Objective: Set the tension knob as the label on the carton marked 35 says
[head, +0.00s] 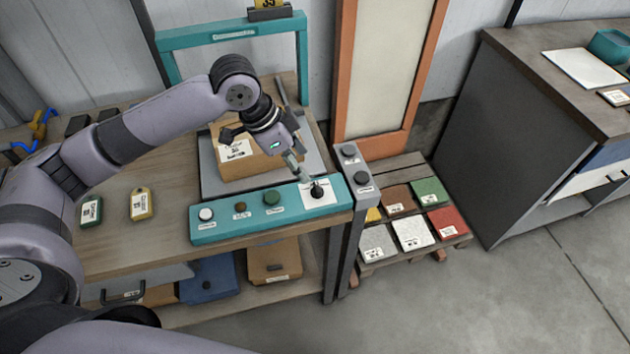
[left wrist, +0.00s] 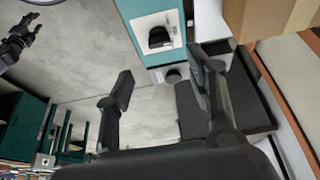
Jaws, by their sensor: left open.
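A brown carton (head: 262,150) with a white label (head: 236,151) sits on a grey plate behind the control panel; I cannot read its print or find a 35 on it. The teal panel (head: 235,230) carries a black knob (head: 317,190) on a white plate at its right end. My left gripper (head: 303,172) is just above and beside this knob, pointing down. In the left wrist view its fingers (left wrist: 160,88) are spread with nothing between them, and the black knob (left wrist: 160,38) lies beyond them, apart. A dark shape (left wrist: 15,42), probably my right gripper, shows there at upper left.
The panel also has a white button (head: 206,214), a brown knob (head: 240,208) and a green knob (head: 272,197). A grey post (head: 355,175) with dark buttons stands right of it. A teal frame (head: 235,32) rises behind. Coloured samples lie on a pallet (head: 400,170).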

